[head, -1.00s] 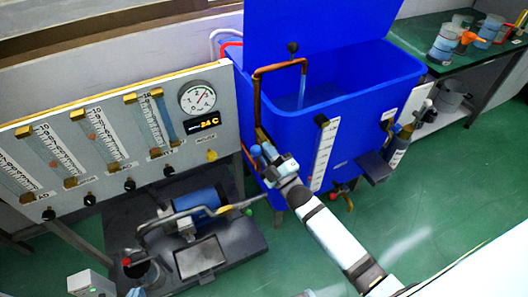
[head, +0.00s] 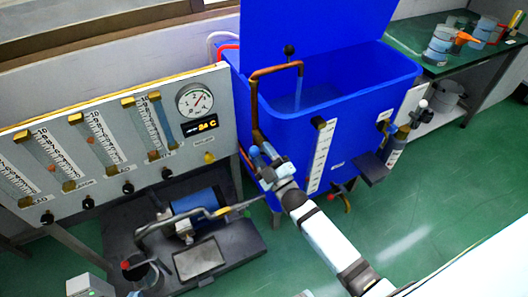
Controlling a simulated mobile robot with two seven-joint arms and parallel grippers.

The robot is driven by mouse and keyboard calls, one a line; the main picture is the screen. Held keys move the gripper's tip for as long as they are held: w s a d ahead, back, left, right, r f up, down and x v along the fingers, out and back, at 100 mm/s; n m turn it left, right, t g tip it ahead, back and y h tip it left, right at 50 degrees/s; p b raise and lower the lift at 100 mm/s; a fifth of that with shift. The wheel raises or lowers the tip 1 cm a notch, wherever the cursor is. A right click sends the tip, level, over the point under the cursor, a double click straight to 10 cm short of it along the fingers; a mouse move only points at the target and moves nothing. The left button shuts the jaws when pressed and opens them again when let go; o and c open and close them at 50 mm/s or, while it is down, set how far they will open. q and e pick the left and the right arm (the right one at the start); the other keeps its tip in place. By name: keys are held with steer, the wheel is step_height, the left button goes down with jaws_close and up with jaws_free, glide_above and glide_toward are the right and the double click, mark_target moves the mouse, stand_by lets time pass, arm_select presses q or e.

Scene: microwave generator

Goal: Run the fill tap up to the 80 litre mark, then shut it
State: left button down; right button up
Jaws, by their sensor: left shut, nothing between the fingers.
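The open blue tank (head: 385,85) has a copper fill pipe (head: 257,105) at its left edge, with its spout bent over the opening. A pale blue stream (head: 298,95) hangs below the spout. A small blue handle (head: 254,151) shows low on the pipe. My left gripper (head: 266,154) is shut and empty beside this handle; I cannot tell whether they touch. A white level scale (head: 320,158) stands on the tank's front; its figures and level are too small to read. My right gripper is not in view.
A flow-meter panel (head: 100,195) with a dial (head: 195,100) stands left of the tank. A blue pump (head: 198,204) sits on the dark base below. Green floor (head: 430,200) is free at right.

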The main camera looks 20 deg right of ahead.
steer(key=shift+r, duration=0.1)
steer(key=shift+s+d, duration=0.1)
steer(key=shift+s, duration=0.15)
steer(key=v, duration=1.3)
steer(key=shift+p, duration=0.3)
steer(key=shift+o, duration=0.2)
steer(key=shift+s, duration=0.1)
